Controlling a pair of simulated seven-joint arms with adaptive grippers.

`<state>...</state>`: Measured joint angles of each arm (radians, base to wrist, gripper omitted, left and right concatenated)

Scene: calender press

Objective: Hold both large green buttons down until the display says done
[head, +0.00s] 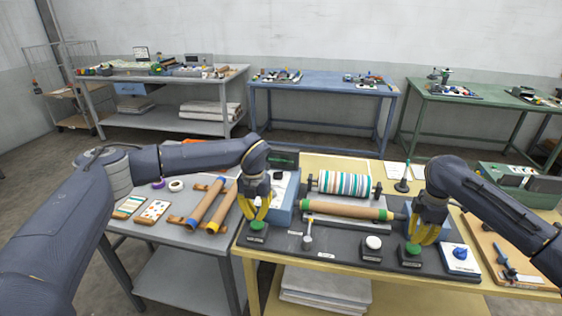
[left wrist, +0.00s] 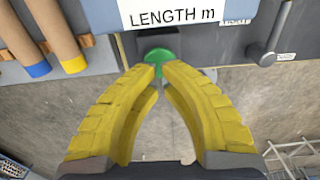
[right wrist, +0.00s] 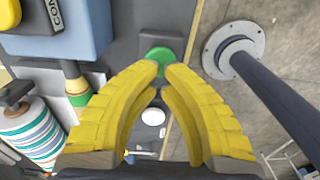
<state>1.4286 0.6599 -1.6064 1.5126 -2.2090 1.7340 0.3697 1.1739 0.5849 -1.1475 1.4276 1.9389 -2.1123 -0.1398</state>
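The left green button (head: 257,226) stands on a dark base at the front left of the press (head: 335,238). My left gripper (head: 254,217) points down over it, fingertips together; the left wrist view shows this button (left wrist: 158,55) just beyond the tips. The right green button (head: 412,249) stands at the front right. My right gripper (head: 422,238) points down beside and above it, fingertips together; the right wrist view shows it (right wrist: 160,55) just beyond the tips. I cannot tell whether either gripper touches its button. A dark display-like panel (head: 284,159) stands behind my left gripper, with no readable text.
A white round button (head: 373,243) and a small lever (head: 308,236) sit between the green buttons. A striped roll (head: 343,184) and a brown roller (head: 345,209) lie behind. A blue knob (head: 460,253) is at right. Brown tubes (head: 207,204) lie on the grey table.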

